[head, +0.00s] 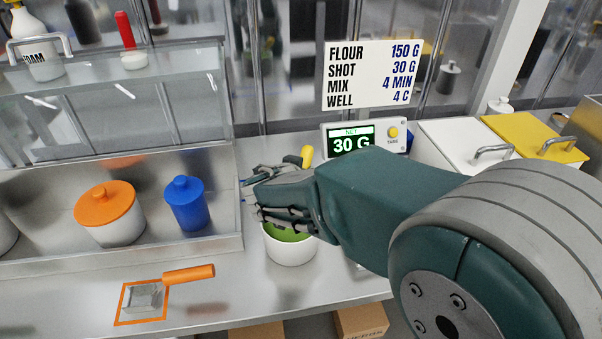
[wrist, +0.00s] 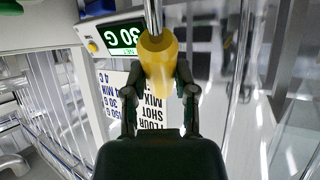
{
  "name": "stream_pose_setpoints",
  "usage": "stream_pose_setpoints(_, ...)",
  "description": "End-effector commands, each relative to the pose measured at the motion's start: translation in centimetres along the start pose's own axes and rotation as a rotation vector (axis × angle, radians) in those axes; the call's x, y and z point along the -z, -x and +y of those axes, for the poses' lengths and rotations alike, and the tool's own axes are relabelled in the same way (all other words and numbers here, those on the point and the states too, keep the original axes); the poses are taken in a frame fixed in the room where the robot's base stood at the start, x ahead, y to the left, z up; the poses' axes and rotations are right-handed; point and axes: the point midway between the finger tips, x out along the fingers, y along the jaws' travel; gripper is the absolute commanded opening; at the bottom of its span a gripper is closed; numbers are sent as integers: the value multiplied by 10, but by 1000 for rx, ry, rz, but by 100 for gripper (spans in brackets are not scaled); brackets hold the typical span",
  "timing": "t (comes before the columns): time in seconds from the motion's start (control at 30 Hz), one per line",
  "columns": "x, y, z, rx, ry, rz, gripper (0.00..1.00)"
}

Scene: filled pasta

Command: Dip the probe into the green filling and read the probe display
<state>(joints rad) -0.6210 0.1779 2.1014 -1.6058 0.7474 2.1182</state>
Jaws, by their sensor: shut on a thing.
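My gripper (head: 262,194) is above the white pot (head: 290,253), which holds green filling (head: 288,234). In the wrist view my gripper (wrist: 160,85) is shut on the yellow handle (wrist: 158,58) of a probe, with a metal shaft (wrist: 153,14) running out of the picture. The probe's tip is hidden, so I cannot tell whether it touches the filling. A yellow piece (head: 307,155) shows just above my gripper; I cannot tell whether it is the same handle. A scale display (head: 351,142) reads NET 30 G; it also shows in the wrist view (wrist: 123,37). No separate probe display is visible.
A recipe sign (head: 373,75) hangs behind the counter. An orange-lidded pot (head: 108,215) and a blue jar (head: 185,204) stand left. An orange-handled scraper (head: 160,292) lies in front. White (head: 465,140) and yellow (head: 535,135) lidded bins stand right.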

Motion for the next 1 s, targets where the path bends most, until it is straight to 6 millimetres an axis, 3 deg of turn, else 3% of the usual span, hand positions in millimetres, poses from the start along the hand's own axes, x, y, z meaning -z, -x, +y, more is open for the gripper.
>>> stream_pose_setpoints(1.0,62,32,0,1,-3,1,0)
